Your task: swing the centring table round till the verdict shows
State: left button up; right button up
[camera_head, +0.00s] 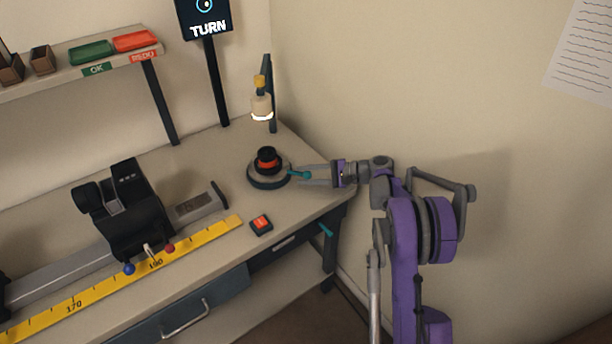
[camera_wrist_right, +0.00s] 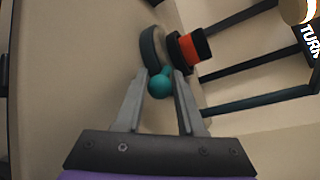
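The centring table (camera_head: 254,181) is a round grey and dark disc on the bench's right end. A black lens part with an orange-red band (camera_head: 267,160) stands on it. A teal knob (camera_head: 299,175) sticks out from the table's right side. My right gripper (camera_head: 304,175) reaches in from the right at this knob. In the right wrist view the fingers lie either side of the teal ball (camera_wrist_right: 159,86); whether they press on it is unclear. The display (camera_head: 206,18) reads TURN, with part of a ring above, cut off by the frame. My left gripper is out of view.
A lamp-like device with a glowing ring (camera_head: 262,108) hangs behind the table. A red-topped box (camera_head: 261,225) sits in front. A black carriage (camera_head: 135,213) and yellow ruler (camera_head: 90,292) lie left. Green (camera_head: 91,53) and red (camera_head: 135,41) trays sit on the shelf. A wall stands close right.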

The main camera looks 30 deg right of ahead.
jog(key=shift+o, duration=0.3)
jog(key=shift+r, duration=0.1)
notch_tip(320, 180, up, 10)
jog(key=shift+f+p, duration=0.1)
jog(key=shift+p, duration=0.55)
